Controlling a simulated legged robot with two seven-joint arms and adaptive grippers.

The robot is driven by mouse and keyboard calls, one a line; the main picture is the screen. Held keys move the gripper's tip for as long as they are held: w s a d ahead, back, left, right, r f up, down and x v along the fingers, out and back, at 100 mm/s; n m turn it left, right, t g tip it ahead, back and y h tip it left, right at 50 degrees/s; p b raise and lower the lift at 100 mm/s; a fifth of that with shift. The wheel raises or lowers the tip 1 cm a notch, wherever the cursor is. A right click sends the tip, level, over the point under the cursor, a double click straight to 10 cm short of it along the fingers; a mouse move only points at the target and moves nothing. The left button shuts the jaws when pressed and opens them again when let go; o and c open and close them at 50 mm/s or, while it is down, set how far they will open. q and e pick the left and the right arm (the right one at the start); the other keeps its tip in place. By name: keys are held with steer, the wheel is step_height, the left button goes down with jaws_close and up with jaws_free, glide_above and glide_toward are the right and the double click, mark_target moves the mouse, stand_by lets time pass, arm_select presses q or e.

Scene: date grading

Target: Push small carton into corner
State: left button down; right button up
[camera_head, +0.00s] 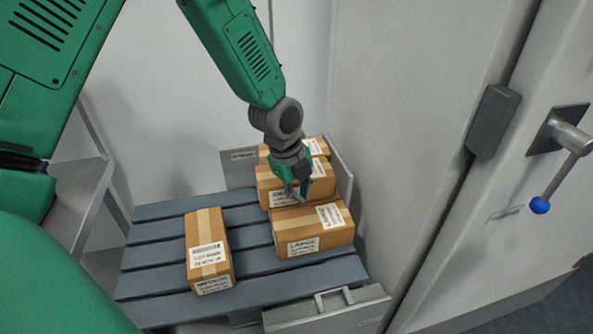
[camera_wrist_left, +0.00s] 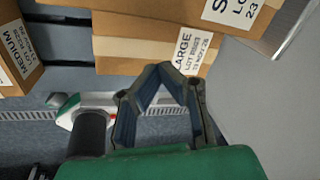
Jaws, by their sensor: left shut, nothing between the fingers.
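My left gripper (camera_head: 303,197) is shut and empty, pointing down in front of the middle carton (camera_head: 267,183) of the group at the pallet's back right. The front carton (camera_head: 314,228) is labelled LARGE. A rear carton (camera_head: 318,147) is partly hidden behind the middle one and my wrist. In the left wrist view, my shut fingers (camera_wrist_left: 160,70) show before a carton labelled LARGE (camera_wrist_left: 130,67). Beyond it is a carton whose cut-off label starts with S (camera_wrist_left: 170,28). I cannot tell for sure which head-view carton that is, or whether my fingers touch anything.
A separate carton (camera_head: 207,244) stands left on the slatted blue-grey pallet (camera_head: 160,232); a MEDIUM carton (camera_wrist_left: 20,50) shows in the wrist view. Grey panels edge the back (camera_head: 237,172) and right (camera_head: 342,176). A low grey front panel (camera_head: 330,312) and a wall stand close by.

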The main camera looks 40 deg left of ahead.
mark_target(295, 182)
arm_select(q)
steer(key=s+n+t, duration=0.1)
steer(key=n, duration=0.2)
steer(key=a+f+n+t+h+p, duration=0.1)
steer(key=n, duration=0.2)
steer(key=s+a+f+n+t+p, duration=0.1)
steer(key=n+t, duration=0.1)
steer(key=n, duration=0.1)
steer(key=shift+s+a, duration=0.1)
steer(key=shift+s, duration=0.25)
steer(key=s+a+r+n+t+y+p, duration=0.2)
steer(key=s+a+r+n+t, duration=0.25)
steer(key=n, duration=0.75)
steer(key=shift+t, duration=0.25)
steer(key=w, duration=0.7)
steer(key=w+f, duration=0.1)
steer(key=w, duration=0.3)
steer(key=shift+w+d, duration=0.25)
steer(key=shift+d, duration=0.05)
steer(key=shift+w+f, duration=0.25)
steer(key=shift+s+f+b, duration=0.1)
steer(key=shift+f+b, duration=0.25)
steer(key=shift+f, duration=0.05)
steer(key=shift+s, duration=0.1)
